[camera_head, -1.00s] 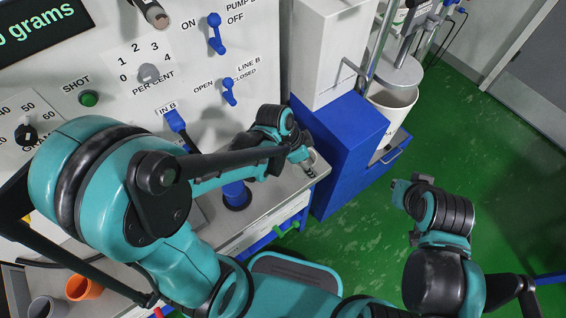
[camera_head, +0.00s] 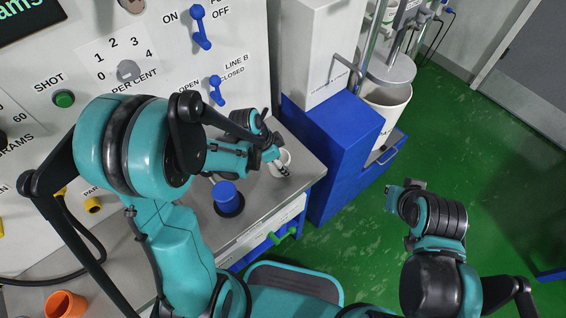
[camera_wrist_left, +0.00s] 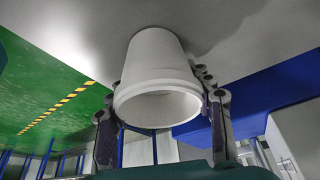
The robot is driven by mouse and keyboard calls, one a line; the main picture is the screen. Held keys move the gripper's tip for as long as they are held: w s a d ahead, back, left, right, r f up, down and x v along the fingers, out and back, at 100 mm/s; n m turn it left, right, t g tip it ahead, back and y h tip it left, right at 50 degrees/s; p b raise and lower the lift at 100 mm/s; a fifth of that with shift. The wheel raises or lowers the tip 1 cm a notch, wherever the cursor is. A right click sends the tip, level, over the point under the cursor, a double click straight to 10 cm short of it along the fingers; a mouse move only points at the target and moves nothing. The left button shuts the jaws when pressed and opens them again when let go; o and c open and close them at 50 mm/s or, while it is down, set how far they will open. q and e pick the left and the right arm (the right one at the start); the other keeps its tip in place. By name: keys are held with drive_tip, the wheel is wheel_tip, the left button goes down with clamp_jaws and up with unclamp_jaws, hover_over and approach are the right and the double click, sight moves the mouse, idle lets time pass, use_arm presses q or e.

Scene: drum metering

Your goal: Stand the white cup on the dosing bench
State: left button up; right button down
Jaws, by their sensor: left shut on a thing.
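The white cup (camera_wrist_left: 158,70) is between the two fingers of my left gripper (camera_wrist_left: 162,110) in the left wrist view, with its open mouth toward the camera. Its base is against or very close to the grey dosing bench (camera_wrist_left: 235,25), and a shadow lies beside it; I cannot tell if they touch. In the head view the cup (camera_head: 285,157) shows partly behind my left gripper (camera_head: 280,166), over the bench's right end (camera_head: 300,148). The left gripper is shut on the cup. My right gripper (camera_head: 392,198) is over the green floor; its fingers are unclear.
A blue round-topped part (camera_head: 227,194) stands on the bench left of the cup. A blue cabinet (camera_head: 340,145) stands against the bench's right side. An orange cup (camera_head: 66,304) is at the lower left. The panel with switches rises behind the bench.

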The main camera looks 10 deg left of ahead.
use_arm(q)
drive_tip(key=shift+f, duration=0.2)
drive_tip(key=o, duration=1.4)
drive_tip(key=shift+c, duration=0.2)
drive_tip(key=shift+r, duration=0.1)
